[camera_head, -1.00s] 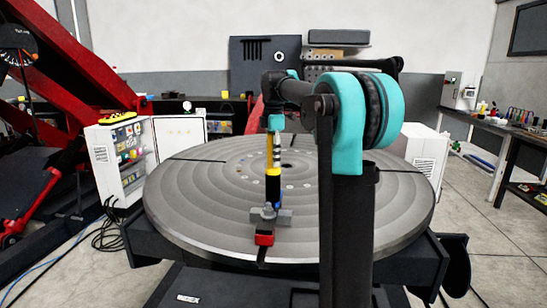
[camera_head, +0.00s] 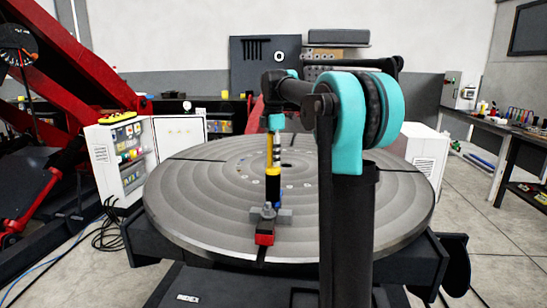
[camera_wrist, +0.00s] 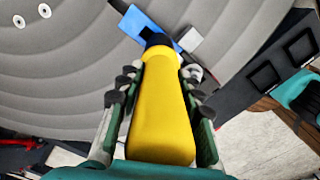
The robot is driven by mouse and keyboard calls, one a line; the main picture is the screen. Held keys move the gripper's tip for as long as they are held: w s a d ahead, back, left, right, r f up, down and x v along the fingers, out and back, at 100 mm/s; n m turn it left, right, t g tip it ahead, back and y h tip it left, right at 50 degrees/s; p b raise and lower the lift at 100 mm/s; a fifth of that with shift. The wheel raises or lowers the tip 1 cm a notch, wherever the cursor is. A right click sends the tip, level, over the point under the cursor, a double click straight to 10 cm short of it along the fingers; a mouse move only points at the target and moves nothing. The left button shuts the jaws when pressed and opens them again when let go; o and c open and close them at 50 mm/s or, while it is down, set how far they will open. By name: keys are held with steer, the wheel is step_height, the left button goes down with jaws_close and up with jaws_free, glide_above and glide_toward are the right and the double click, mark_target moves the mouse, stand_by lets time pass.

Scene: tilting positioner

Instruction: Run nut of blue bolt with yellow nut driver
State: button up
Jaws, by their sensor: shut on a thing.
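The yellow nut driver (camera_wrist: 160,125) fills the middle of the wrist view, its handle between the pads of my gripper (camera_wrist: 160,85). My gripper is shut on it. In the head view the driver (camera_head: 272,171) stands about upright over the turntable, with a black lower part. My gripper (camera_head: 273,160) is above it, pointing down. A blue piece (camera_wrist: 138,22), seemingly of the blue bolt, lies just beyond the driver's dark end; it also shows in the head view (camera_head: 279,199). The nut and the driver's tip are hidden, so I cannot tell whether they touch.
The round grey turntable (camera_head: 200,215) lies under the driver, with slots and small holes. A grey clamp piece (camera_head: 285,215) and a red block (camera_head: 265,238) are near its front edge. An electrical cabinet (camera_head: 122,160) stands left, a workbench (camera_head: 500,135) right.

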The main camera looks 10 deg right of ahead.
step_height(320, 180, up, 7)
stand_by(1.0)
stand_by(0.8)
